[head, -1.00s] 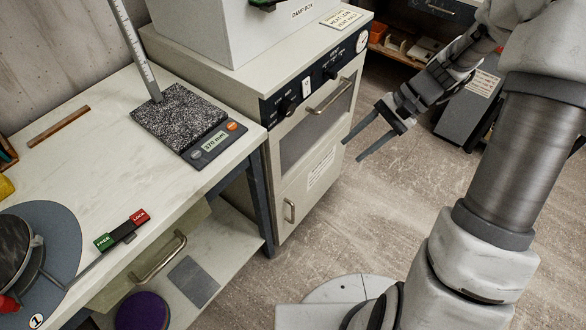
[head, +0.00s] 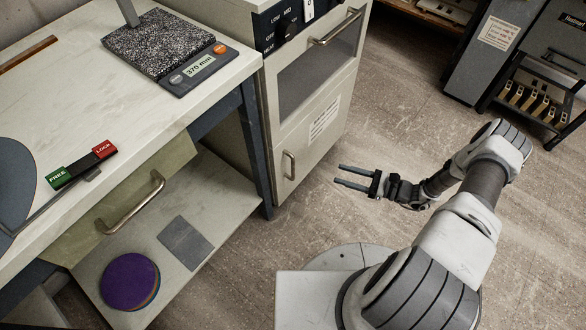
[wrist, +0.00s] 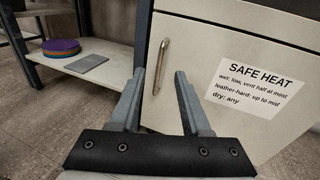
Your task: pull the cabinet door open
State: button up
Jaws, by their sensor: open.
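The cabinet door (head: 314,145) is the pale lower panel of the oven unit, and it looks closed. Its upright metal handle (head: 289,165) sits near the door's left edge. In the wrist view the handle (wrist: 161,66) shows just above and between the fingertips, and the door (wrist: 200,45) fills much of the picture. My gripper (head: 338,175) is open and empty, to the right of the handle and apart from it in the head view. In the wrist view my gripper (wrist: 160,78) points toward the door with its two grey fingers spread.
A white "SAFE HEAT" label (head: 324,118) is on the door. The oven's upper door has a bar handle (head: 337,27). The workbench leg (head: 254,145) and low shelf (head: 215,193) stand left of the door. Open floor (head: 400,110) lies to the right.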

notch_tip(320, 180, down, 4)
jog(key=m+t, duration=0.2)
jog(key=b, duration=0.4)
send_near(293, 164)
jog(key=x, duration=0.7)
jog(key=f+x, duration=0.1)
jog(key=x, duration=0.2)
jog(key=shift+w, duration=0.35)
grip_shut()
dwell(0.3)
